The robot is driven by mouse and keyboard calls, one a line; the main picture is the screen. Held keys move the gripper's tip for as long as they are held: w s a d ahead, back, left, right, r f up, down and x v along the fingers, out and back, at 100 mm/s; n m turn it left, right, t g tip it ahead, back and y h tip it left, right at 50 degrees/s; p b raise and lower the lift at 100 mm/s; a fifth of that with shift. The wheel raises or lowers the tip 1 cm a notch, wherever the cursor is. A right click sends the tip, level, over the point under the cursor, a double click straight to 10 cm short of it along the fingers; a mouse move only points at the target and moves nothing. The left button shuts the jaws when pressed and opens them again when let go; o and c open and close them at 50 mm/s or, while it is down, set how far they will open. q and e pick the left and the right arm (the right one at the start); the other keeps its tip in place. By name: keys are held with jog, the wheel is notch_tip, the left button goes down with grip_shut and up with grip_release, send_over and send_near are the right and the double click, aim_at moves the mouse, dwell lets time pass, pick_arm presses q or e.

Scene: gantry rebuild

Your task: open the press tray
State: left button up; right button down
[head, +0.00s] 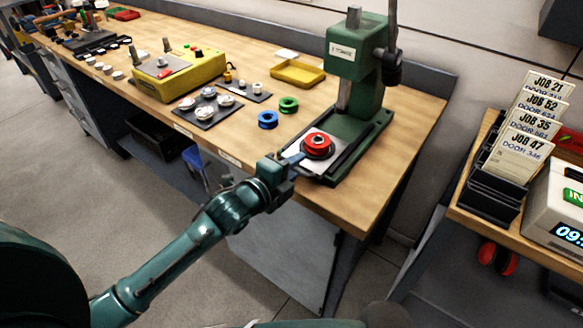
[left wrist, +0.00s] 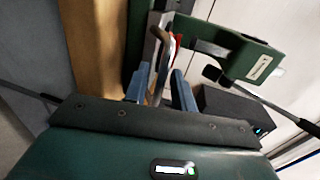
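The green press (head: 357,70) stands at the right end of the wooden bench. Its pale press tray (head: 303,158) lies on the base and bears a red ring-shaped part (head: 318,145). My left gripper (head: 294,160) is at the tray's front left edge. In the left wrist view its two blue fingers (left wrist: 161,90) are spread apart, with a tan, bar-like handle (left wrist: 160,62) between them. A gap shows beside the handle, so the fingers do not look closed on it. The press also shows in that view (left wrist: 230,42). My right gripper is not in view.
A blue ring (head: 267,120) and a green ring (head: 288,104) lie left of the press. A yellow tray (head: 297,74) and a yellow box (head: 180,75) are farther back. A side table with job cards (head: 520,150) stands at right. Floor is free before the bench.

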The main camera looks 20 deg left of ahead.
pick_arm(q)
jog(key=b+v, duration=0.1)
jog(key=v, duration=1.2)
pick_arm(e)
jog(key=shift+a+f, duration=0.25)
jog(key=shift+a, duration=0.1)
pick_arm(q)
jog(key=shift+s, duration=0.1)
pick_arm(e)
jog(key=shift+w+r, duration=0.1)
pick_arm(q)
jog(key=s+d+f+n+g, duration=0.1)
jog(key=s+f+n, duration=0.2)
jog(key=f+n, duration=0.3)
jog(key=s+d+f+n+g+y, duration=0.1)
jog(key=s+d+f+n, duration=0.1)
jog(key=s+f+n, duration=0.2)
jog(key=s+d+f+n+g+y, duration=0.1)
jog(key=s+d+f+n+g, duration=0.1)
jog(key=f+n, duration=0.7)
jog(key=shift+s+f, duration=0.45)
jog(key=shift+s, duration=0.2)
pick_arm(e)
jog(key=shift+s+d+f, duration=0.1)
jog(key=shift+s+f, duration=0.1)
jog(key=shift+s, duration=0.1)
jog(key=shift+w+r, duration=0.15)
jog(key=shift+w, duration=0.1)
